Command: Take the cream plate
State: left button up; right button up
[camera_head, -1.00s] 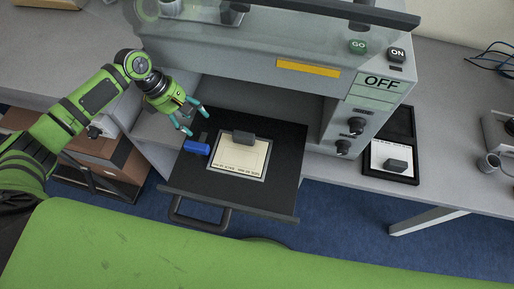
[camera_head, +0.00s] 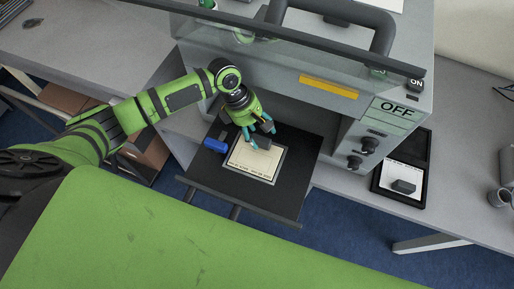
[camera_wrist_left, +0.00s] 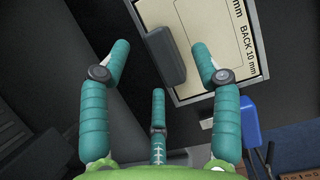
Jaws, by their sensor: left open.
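The cream plate (camera_head: 246,166) lies flat on the dark pulled-out drawer (camera_head: 285,200) of the grey machine. A dark grey block-shaped handle (camera_head: 263,143) stands on its back part. My left gripper (camera_head: 261,136) is open just above and behind this handle. In the left wrist view, the teal fingers (camera_wrist_left: 160,75) spread around the near end of the handle (camera_wrist_left: 164,57), and the cream plate (camera_wrist_left: 205,18) shows beyond with printed text along its edge. I cannot tell whether any finger touches the handle. My right gripper is not in view.
A blue block (camera_head: 215,145) sits on the drawer left of the plate. A white plate with a grey handle (camera_head: 403,186) lies in a black tray at right. A green surface (camera_head: 200,240) fills the front.

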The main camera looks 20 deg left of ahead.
aim_at(261, 137)
pick_arm(q)
jog(key=shift+x, duration=1.2)
jog(key=shift+d+f, duration=0.1)
jog(key=shift+f, duration=0.25)
grip_shut()
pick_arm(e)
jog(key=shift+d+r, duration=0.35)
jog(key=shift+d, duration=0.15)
pick_arm(q)
jog(key=shift+r, duration=0.1)
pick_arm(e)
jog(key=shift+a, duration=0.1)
